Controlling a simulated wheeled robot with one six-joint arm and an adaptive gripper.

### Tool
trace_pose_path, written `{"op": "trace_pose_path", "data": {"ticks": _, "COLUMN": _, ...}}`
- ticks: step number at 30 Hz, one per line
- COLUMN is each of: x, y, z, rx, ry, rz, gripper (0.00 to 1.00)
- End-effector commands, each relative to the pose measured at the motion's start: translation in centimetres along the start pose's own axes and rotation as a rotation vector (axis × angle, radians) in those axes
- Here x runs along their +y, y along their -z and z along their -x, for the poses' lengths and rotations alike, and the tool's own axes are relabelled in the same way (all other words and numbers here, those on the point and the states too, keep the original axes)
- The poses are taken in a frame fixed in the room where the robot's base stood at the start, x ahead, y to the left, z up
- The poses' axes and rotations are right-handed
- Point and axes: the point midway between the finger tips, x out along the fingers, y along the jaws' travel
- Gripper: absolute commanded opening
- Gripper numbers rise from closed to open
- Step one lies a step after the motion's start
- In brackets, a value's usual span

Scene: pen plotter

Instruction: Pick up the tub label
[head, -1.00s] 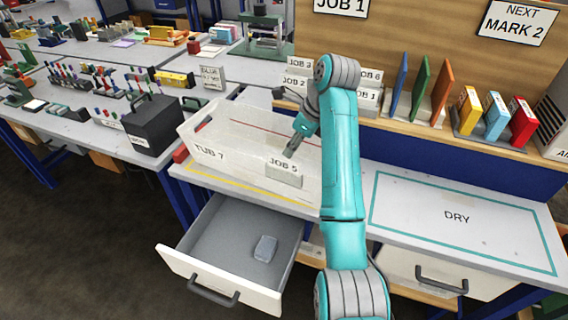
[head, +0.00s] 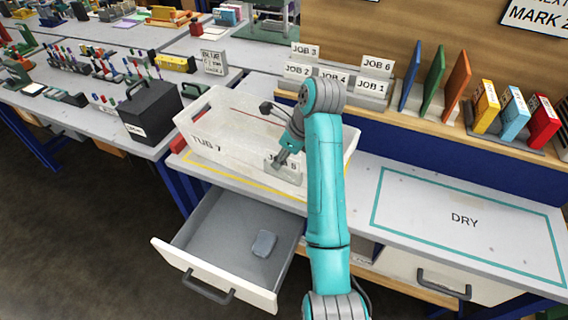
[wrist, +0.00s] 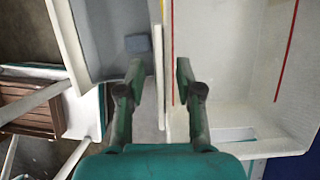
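The tub label (head: 291,174) is a pale card on the front wall of the white tub (head: 215,152), which reads TUB 7. Its lettering starts with JOB; my fingers partly cover it in the head view. My gripper (head: 279,163) is at the label's top edge, pointing down. In the wrist view my gripper (wrist: 160,70) is open, one finger on each side of a thin pale upright edge (wrist: 159,88), which looks like the label seen edge-on. Gaps show on both sides of it, and the fingers do not appear to press on it.
An open drawer (head: 205,262) with a small grey block (head: 264,243) juts out below the tub. Other JOB cards (head: 335,82) stand in a rack behind. The teal-outlined DRY area (head: 430,205) at right is clear. A black box (head: 150,118) stands at left.

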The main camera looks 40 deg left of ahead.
Motion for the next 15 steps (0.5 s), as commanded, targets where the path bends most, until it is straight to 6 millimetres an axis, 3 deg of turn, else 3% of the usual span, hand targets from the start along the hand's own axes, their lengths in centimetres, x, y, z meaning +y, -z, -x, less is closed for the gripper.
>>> {"op": "trace_pose_path", "data": {"ticks": 15, "x": -0.03, "y": 0.17, "z": -0.33, "rx": 0.0, "ry": -0.001, "rz": 0.0, "gripper": 0.35}}
